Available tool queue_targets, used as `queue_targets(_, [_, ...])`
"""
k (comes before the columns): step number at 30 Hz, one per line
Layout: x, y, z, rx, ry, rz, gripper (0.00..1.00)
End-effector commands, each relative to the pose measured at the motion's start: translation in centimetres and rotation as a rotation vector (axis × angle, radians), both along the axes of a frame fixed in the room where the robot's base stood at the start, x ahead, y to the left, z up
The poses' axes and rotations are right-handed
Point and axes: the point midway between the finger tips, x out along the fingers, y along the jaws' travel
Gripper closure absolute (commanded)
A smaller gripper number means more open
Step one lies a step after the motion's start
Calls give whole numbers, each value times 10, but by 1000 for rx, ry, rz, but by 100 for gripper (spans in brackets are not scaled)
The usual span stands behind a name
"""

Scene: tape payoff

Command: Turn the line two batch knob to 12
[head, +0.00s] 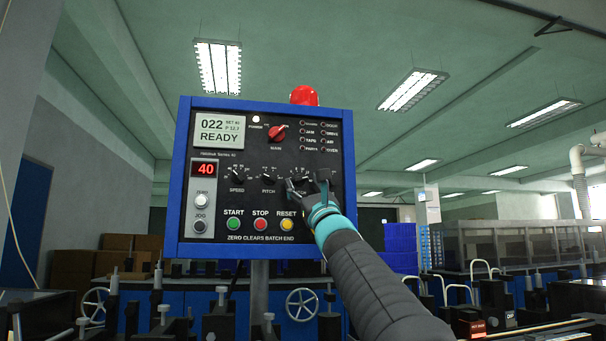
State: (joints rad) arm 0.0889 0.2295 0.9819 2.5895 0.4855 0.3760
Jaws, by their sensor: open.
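A blue-framed black control panel (184,165) faces me. Its white screen (219,128) reads 022, with small text SET 40 and P 12.7, and READY below. A red digit display (205,169) reads 40. The knobs marked SPEED (237,174) and PITCH (268,175) are in view. A third dial (297,171) stands right of PITCH; its label and most of its knob are hidden behind my gripper (302,189). My gripper is open in front of this dial. I cannot tell whether its fingers touch or straddle the knob, nor where the knob points.
A red MAIN knob (277,133) sits above the dials. START (233,225), STOP (260,225) and RESET (287,225) buttons lie below, with RESET close to my gripper. ZERO (202,201) and JOG (199,226) buttons are at the left. A red beacon (304,96) tops the panel.

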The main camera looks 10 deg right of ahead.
Motion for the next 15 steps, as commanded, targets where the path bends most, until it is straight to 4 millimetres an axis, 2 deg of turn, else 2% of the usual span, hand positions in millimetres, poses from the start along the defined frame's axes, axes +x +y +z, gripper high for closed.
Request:
queue_targets(3, [6,2,6,-1,0,1,39])
queue_targets(13, [7,2,7,-1,0,-1,39])
queue_targets(14, [7,2,7,-1,0,-1,44])
queue_targets(15, [7,2,7,-1,0,-1,54])
